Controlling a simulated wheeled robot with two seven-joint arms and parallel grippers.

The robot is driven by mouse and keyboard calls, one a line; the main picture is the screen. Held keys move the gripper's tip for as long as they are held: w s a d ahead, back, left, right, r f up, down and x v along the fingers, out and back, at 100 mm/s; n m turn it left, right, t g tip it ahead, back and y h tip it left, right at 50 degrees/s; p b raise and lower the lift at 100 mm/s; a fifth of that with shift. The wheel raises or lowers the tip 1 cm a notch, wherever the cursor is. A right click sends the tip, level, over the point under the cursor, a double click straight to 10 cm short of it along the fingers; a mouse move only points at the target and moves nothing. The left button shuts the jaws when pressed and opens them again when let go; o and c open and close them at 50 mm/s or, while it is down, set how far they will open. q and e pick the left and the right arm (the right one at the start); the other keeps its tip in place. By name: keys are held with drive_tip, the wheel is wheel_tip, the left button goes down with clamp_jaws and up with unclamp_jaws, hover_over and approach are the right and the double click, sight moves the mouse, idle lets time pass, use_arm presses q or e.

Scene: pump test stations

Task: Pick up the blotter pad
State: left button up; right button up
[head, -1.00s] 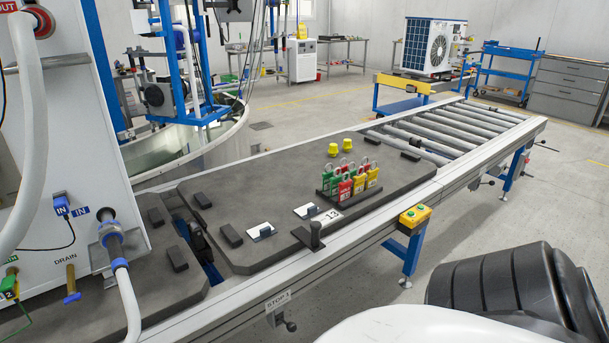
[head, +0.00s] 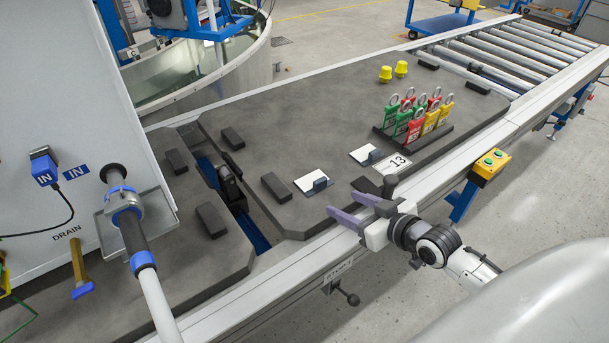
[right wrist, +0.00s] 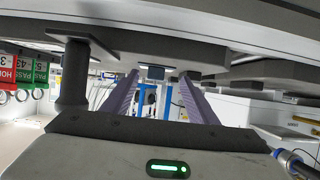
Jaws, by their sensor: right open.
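Two white blotter pads with dark blue upright grips lie on the dark grey pallet board (head: 300,125): a nearer pad (head: 311,182) and a farther pad (head: 365,154). My right gripper (head: 343,204) is open and empty at the board's near edge, just right of and in front of the nearer pad, apart from it. In the right wrist view, which looks upside down, its two purple fingers (right wrist: 156,90) point toward a small blue-grey block (right wrist: 152,72), seen beyond the tips; I cannot tell which pad it belongs to. My left gripper is not in view.
A black post (head: 389,187) rises beside my gripper. Black blocks (head: 276,187) lie left. Rollers (head: 500,60) run behind.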

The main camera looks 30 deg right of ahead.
sight(322, 182)
drive_tip(key=w, duration=0.2)
drive_tip(key=w+d, duration=0.1)
drive_tip(key=shift+w+d+r+t, duration=0.1)
drive_tip(key=shift+w+r+t, duration=0.2)
drive_tip(key=shift+r, duration=0.1)
drive_tip(key=shift+b+x, duration=0.45)
drive_tip(key=shift+x, duration=0.5)
drive_tip(key=shift+w+f, duration=0.25)
drive_tip(key=shift+w, duration=0.2)
drive_tip(key=x, duration=0.3)
drive_tip(key=a+b+x, duration=0.1)
drive_tip(key=x, duration=0.1)
drive_tip(key=shift+w+r, duration=0.2)
drive_tip(key=shift+r, duration=0.05)
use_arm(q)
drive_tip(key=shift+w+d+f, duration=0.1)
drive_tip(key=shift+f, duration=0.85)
use_arm(e)
drive_tip(key=shift+r, duration=0.1)
drive_tip(key=c, duration=1.1)
